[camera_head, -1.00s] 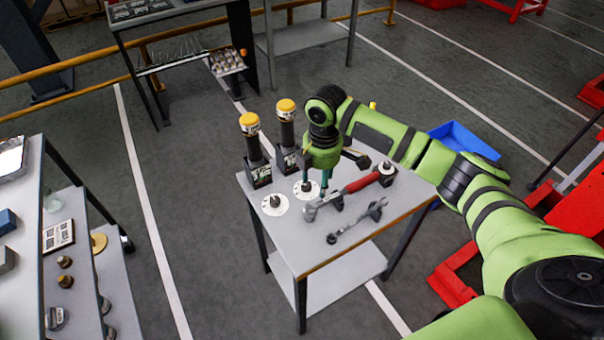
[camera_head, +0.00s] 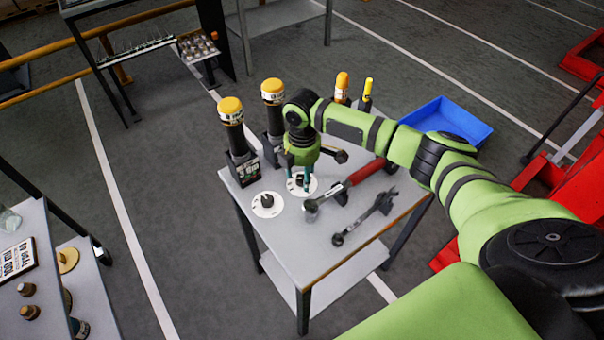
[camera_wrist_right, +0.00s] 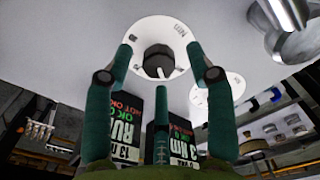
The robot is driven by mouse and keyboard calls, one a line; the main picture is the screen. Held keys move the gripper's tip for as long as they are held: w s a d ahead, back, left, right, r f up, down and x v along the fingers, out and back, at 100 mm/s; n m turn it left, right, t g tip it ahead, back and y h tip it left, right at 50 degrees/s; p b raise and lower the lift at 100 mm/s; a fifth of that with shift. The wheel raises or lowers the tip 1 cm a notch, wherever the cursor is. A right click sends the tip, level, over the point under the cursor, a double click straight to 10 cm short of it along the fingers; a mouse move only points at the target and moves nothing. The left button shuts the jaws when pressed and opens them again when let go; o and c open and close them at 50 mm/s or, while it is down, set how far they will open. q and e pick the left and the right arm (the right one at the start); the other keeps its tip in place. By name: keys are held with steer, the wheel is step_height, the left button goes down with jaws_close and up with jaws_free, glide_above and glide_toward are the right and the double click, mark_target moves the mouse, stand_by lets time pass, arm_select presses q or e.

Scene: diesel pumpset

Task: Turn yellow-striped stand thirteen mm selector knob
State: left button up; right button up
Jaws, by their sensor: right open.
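My right gripper (camera_head: 299,186) is open over a white dial (camera_head: 314,186). In the right wrist view, its green fingers (camera_wrist_right: 160,62) stand on either side of the dial's dark selector knob (camera_wrist_right: 158,61); contact cannot be told. A second white dial with a dark knob (camera_head: 266,200) is to the left, clear of the gripper. Two dark stands with amber caps (camera_head: 232,112) (camera_head: 273,92) rise behind these dials. Their label panels show in part in the right wrist view (camera_wrist_right: 126,128) (camera_wrist_right: 182,143); a 13 is partly legible. I cannot make out which stand is yellow-striped. My left gripper is out of view.
A red-handled tool (camera_head: 362,174) and a grey wrench (camera_head: 366,215) lie right of the dials on the grey table (camera_head: 300,248). Thinner stands with orange and yellow tops (camera_head: 342,84) (camera_head: 367,90) are behind my arm. A blue bin (camera_head: 445,117) lies beyond the table.

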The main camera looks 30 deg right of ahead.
steer(key=shift+f, duration=0.55)
steer(key=c, duration=1)
jaws_close()
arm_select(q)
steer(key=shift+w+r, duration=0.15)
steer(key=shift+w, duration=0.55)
